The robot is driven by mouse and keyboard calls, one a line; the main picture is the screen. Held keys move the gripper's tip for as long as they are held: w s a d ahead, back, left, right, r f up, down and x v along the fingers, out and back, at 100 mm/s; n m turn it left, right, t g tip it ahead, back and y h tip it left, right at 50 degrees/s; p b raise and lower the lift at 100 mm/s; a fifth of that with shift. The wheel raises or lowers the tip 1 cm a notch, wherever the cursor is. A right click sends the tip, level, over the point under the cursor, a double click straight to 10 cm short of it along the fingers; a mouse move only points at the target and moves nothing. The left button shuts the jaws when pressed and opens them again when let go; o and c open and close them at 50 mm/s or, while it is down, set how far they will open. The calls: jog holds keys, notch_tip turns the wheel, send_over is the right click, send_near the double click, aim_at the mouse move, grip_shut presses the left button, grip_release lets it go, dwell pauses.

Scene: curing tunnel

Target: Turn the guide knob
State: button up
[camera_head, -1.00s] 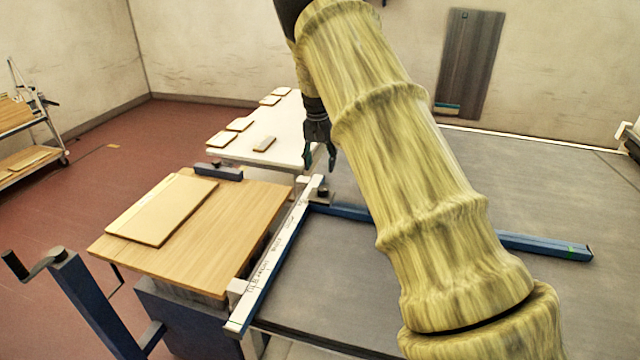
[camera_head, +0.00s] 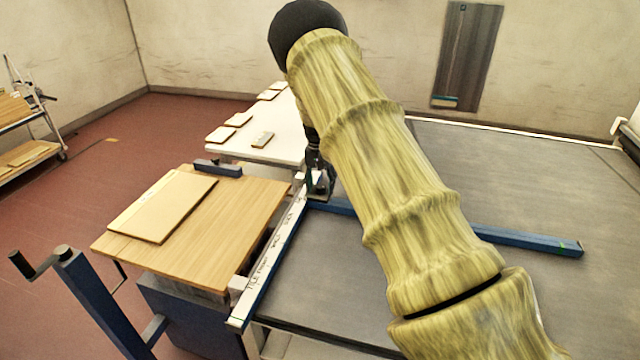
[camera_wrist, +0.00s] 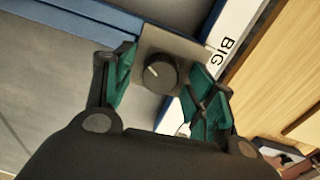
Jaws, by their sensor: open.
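The guide knob (camera_wrist: 160,74) is a round black knob with a pale pointer line, on a grey plate (camera_wrist: 172,42) in the wrist view. My gripper (camera_wrist: 160,88) is open, with one teal-padded finger on each side of the knob. No clear contact between the fingers and the knob shows. In the head view my gripper (camera_head: 320,185) is low over the corner where the white lettered rail (camera_head: 268,262) meets the blue bar (camera_head: 530,241). The knob is hard to make out there, behind my gripper.
A wooden table (camera_head: 235,225) with a flat board (camera_head: 165,205) stands left of the rail. A white table (camera_head: 285,138) with several small tiles is behind. The dark belt surface (camera_head: 330,290) is clear. A hand crank (camera_head: 40,262) stands at front left.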

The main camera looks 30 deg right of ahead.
jog(key=c, duration=1)
jog(key=shift+c, duration=0.2)
